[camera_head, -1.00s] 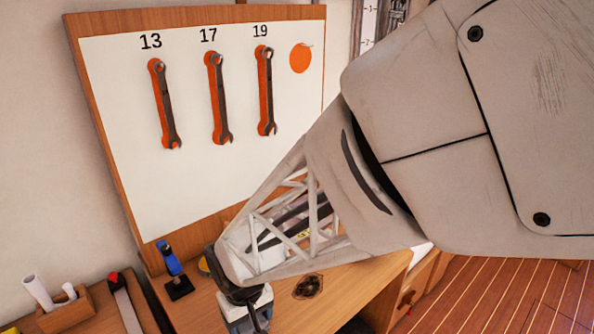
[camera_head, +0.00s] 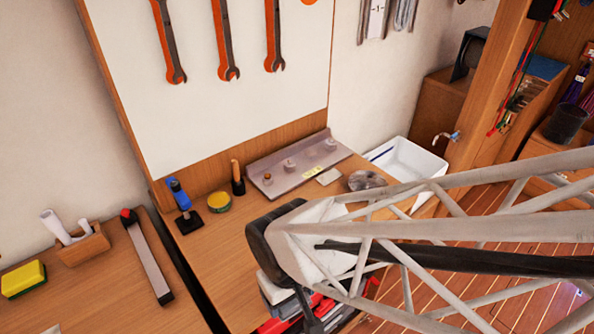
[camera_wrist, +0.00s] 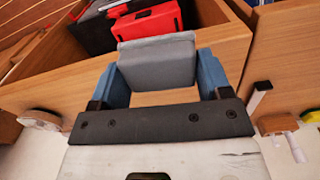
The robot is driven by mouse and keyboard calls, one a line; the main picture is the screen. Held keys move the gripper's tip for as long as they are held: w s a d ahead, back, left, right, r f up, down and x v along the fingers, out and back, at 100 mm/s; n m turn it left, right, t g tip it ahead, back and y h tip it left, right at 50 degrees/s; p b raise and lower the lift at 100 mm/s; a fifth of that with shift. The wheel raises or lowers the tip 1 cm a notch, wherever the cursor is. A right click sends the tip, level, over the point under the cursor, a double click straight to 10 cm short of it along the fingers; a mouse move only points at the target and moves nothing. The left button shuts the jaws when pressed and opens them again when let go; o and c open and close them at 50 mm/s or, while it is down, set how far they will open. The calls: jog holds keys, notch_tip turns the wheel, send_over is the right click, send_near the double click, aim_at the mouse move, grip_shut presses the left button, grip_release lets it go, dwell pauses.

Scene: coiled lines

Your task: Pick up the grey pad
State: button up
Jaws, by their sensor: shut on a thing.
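The grey pad (camera_wrist: 156,60) is a flat, soft-looking block in the wrist view. It lies between the two blue fingers of my gripper (camera_wrist: 161,74), which are shut on its left and right sides. Behind the pad is an open wooden drawer (camera_wrist: 52,82) with a red case (camera_wrist: 150,22) and dark things in it. I cannot tell from this view how far the pad is from them. In the head view my arm crosses the right side, and its dark wrist hides the fingers and most of the drawer.
The bench (camera_head: 225,240) holds a blue-handled tool (camera_head: 179,195), a yellow tin (camera_head: 219,201), a metal rack (camera_head: 300,162) and a dark disc (camera_head: 366,180). A yellow sponge (camera_head: 23,279) lies at left.

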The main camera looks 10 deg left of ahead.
jog(key=shift+s+d+r, duration=0.15)
jog(key=shift+s+d, duration=0.8)
jog(key=shift+s, duration=0.1)
jog(key=o, duration=0.4)
jog(key=shift+c, duration=1.5)
jog(key=shift+w+a+r, duration=0.1)
jog(key=shift+w+a, duration=0.1)
jog(key=shift+w, duration=0.25)
jog(key=w+r, duration=0.1)
jog(key=w, duration=0.6)
jog(key=w+a+r, duration=0.1)
jog(key=w, duration=0.6)
jog(key=w+a, duration=0.1)
jog(key=w, duration=0.6)
jog(key=shift+w+a+r, duration=0.15)
jog(key=shift+w+r, duration=0.1)
jog(key=shift+r, duration=0.15)
